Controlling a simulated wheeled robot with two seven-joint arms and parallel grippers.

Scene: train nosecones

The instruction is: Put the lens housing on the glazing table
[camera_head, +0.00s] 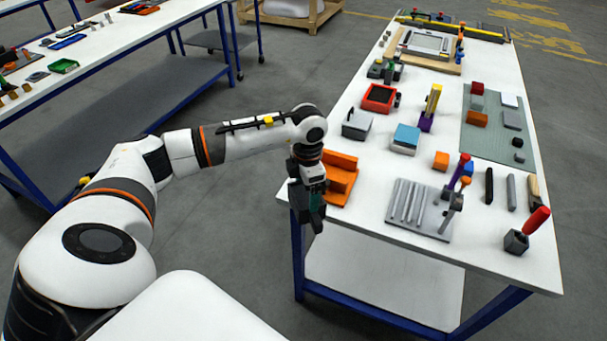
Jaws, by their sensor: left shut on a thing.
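My left gripper (314,218) points down at the near left edge of the white-topped table (375,213) on the right. It is shut on a small dark thing, mostly hidden by the fingers; I cannot tell whether this is the lens housing. The gripper is just left of an orange stepped block (342,176) and overlaps its edge in the picture; I cannot tell if they touch. No other thing is clearly recognisable as the lens housing. I cannot tell for certain which table is the glazing table. My right gripper is out of view.
The right table carries a grey grooved plate (402,204), a blue-topped block (406,137), a red tray (380,98), a green mat (485,138) and a red-handled tool (537,219). Another white table (110,48) with small parts stands at left. Grey floor lies between them.

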